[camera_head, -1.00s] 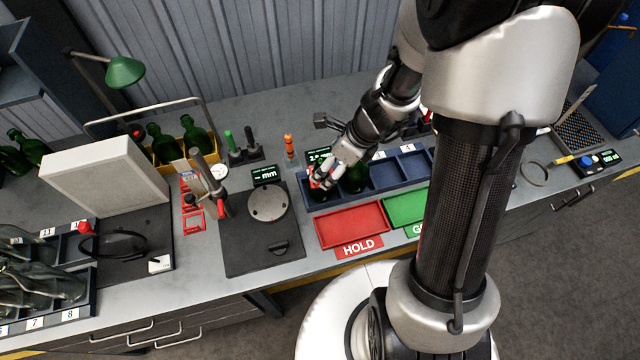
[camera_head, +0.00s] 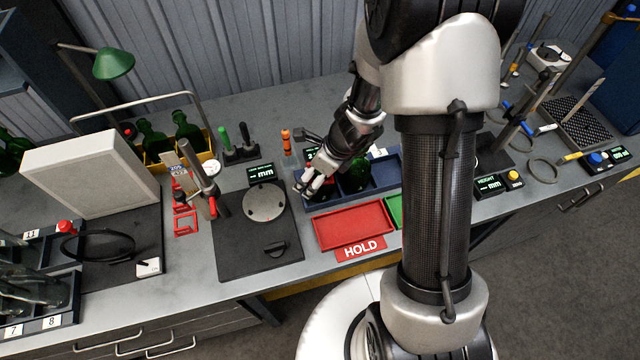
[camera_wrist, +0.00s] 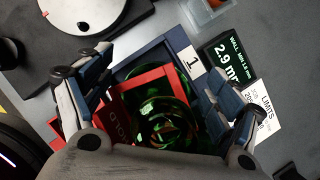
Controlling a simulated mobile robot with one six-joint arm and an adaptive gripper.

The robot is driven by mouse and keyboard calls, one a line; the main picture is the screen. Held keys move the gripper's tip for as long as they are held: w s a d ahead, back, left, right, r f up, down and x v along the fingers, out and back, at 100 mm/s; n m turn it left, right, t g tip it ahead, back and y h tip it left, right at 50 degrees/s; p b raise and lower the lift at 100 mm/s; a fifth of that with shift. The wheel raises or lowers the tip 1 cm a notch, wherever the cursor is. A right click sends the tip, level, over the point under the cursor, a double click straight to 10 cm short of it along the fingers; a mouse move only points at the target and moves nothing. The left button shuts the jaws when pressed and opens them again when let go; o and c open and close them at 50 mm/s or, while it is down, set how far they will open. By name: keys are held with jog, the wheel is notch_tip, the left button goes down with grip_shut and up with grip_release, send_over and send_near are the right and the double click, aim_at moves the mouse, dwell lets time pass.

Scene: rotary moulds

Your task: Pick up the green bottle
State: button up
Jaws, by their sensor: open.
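My gripper (camera_head: 314,182) is over the left end of the blue rack (camera_head: 381,183). In the wrist view, my gripper (camera_wrist: 148,78) is open, with one finger on each side of a dark green glass bottle (camera_wrist: 165,115) seen from its top end. I cannot tell whether either finger touches it. This bottle is by the rack slot labelled 1, and in the head view my gripper mostly hides it. Another green bottle (camera_head: 357,176) stands in the rack just right of my gripper.
The red HOLD tray (camera_head: 353,226) lies in front of the rack, with a green tray (camera_head: 394,211) partly behind my arm. A gauge plate with a round disc (camera_head: 264,201) is to the left. More green bottles (camera_head: 187,131) stand in a yellow carrier at the back left.

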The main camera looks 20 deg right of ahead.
jog(key=c, duration=1.3)
jog(key=shift+s, duration=0.1)
